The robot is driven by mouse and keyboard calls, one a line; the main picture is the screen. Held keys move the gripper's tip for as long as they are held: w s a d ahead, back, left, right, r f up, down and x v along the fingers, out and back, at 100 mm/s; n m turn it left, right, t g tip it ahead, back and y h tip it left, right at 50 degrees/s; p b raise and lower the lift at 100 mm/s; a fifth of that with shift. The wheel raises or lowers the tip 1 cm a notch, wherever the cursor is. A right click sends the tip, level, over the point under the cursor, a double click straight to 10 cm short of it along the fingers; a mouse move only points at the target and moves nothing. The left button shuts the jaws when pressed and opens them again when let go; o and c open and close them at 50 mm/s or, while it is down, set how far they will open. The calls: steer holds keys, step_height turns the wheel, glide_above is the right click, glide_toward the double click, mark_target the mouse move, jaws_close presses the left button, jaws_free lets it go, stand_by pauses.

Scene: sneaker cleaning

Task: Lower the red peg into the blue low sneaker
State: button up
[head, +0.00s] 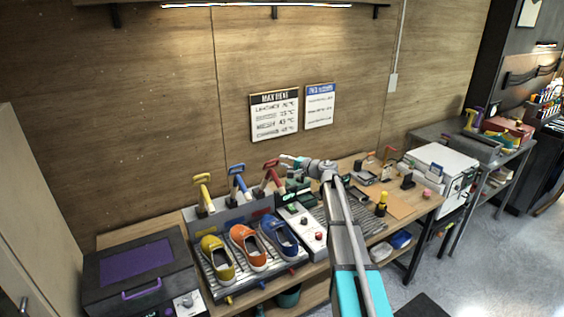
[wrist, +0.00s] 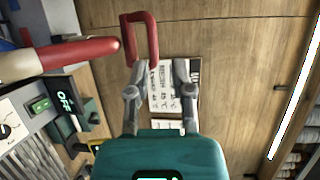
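The red peg (head: 270,171) stands upright behind the sneakers, at the right end of a row of pegs. In the wrist view its red loop handle (wrist: 154,38) lies just ahead of my left fingertip, with its red and cream body (wrist: 85,51) reaching left. My gripper (head: 284,158) is right beside the peg's top. In the wrist view my gripper (wrist: 159,72) is open, its fingers apart with nothing between them; I cannot tell whether one touches the handle. The blue low sneaker (head: 279,238) sits on the rack, right of the orange one. The peg's lower end is hidden.
A yellow peg (head: 203,193) and a blue peg (head: 238,181) stand left of the red one. A yellow sneaker (head: 217,259) and an orange sneaker (head: 247,247) share the rack. A control box (head: 305,230) stands right of the blue sneaker. The wall is behind.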

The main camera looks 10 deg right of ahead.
steer(key=f+v, duration=0.1)
steer(key=v, duration=0.7)
steer(key=shift+s+d+r, duration=0.3)
steer(key=shift+s, duration=0.05)
stand_by(0.8)
stand_by(0.4)
steer(key=shift+p, duration=0.3)
steer(key=c, duration=0.4)
steer(key=shift+w+a, duration=0.1)
jaws_close()
steer(key=w+a+r+n+t+h+p, duration=0.1)
steer(key=w+a+r+n+h+p, duration=0.1)
steer(key=n, duration=0.5)
steer(key=w+a+r+n+t+h+p, duration=0.1)
steer(key=a+r+n+h+p, duration=0.1)
steer(key=n, duration=0.5)
steer(key=a+h+p, duration=0.1)
steer(key=a+h, duration=0.1)
steer(key=a, duration=0.1)
steer(key=shift+w+a+t, duration=0.2)
steer(key=shift+w+t, duration=0.1)
steer(key=shift+w, duration=0.1)
